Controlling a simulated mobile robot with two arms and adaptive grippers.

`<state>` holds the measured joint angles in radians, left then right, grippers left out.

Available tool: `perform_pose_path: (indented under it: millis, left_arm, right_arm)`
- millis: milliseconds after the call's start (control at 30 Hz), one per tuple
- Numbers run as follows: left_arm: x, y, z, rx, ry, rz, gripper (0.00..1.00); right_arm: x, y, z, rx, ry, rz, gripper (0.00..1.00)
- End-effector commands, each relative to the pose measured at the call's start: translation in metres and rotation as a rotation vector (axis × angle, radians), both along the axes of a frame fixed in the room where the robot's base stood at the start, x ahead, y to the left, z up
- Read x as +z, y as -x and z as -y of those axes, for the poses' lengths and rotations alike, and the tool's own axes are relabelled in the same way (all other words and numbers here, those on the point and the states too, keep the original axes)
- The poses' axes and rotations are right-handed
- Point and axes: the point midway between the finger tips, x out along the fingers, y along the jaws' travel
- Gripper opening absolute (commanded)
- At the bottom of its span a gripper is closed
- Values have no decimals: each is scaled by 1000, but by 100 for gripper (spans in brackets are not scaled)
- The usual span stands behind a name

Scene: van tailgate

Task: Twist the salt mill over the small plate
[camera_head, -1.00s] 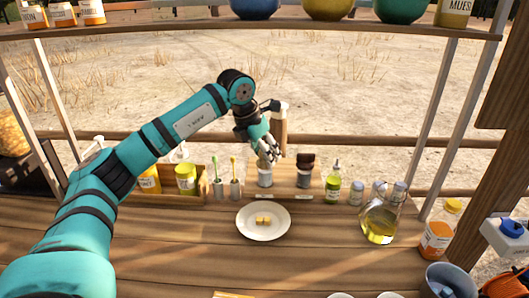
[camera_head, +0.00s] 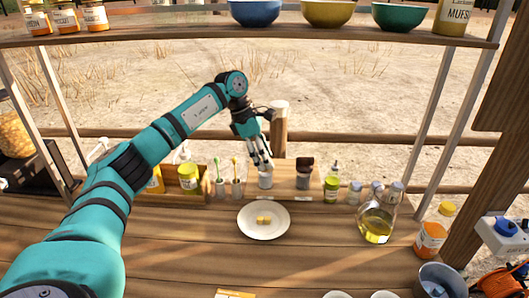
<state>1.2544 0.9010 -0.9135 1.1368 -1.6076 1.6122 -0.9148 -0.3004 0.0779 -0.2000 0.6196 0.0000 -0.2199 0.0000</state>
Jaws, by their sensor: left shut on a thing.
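My left gripper (camera_head: 262,168) reaches down from behind and is shut on this mill's top; the fingers hide the top. A second mill with a dark brown top (camera_head: 304,174) stands to its right. My right gripper is out of view.
Two tumblers with toothbrushes (camera_head: 222,188) stand left of the mills. A green bottle (camera_head: 331,188), small shakers (camera_head: 355,192) and an oil carafe (camera_head: 376,229) stand to the right. A shelf with bowls (camera_head: 328,13) hangs above. The counter in front of the plate is mostly clear.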

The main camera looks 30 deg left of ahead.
Motion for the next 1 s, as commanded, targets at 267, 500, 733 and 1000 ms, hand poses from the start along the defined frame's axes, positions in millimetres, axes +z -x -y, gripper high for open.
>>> perform_pose_path:
  millis: [267, 500, 733, 1000]
  left_arm:
    - [3, -2, -1, -87, -2, 7, 17]
    - [2, -1, -1, -107, -2, 6, 17]
    - [2, -2, -1, -106, -2, 7, 17]
    - [1, -1, -1, -106, -2, 5, 73]
  right_arm:
    - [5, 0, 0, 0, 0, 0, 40]
    - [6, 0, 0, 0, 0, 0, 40]
    - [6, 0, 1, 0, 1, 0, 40]
    - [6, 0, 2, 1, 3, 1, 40]
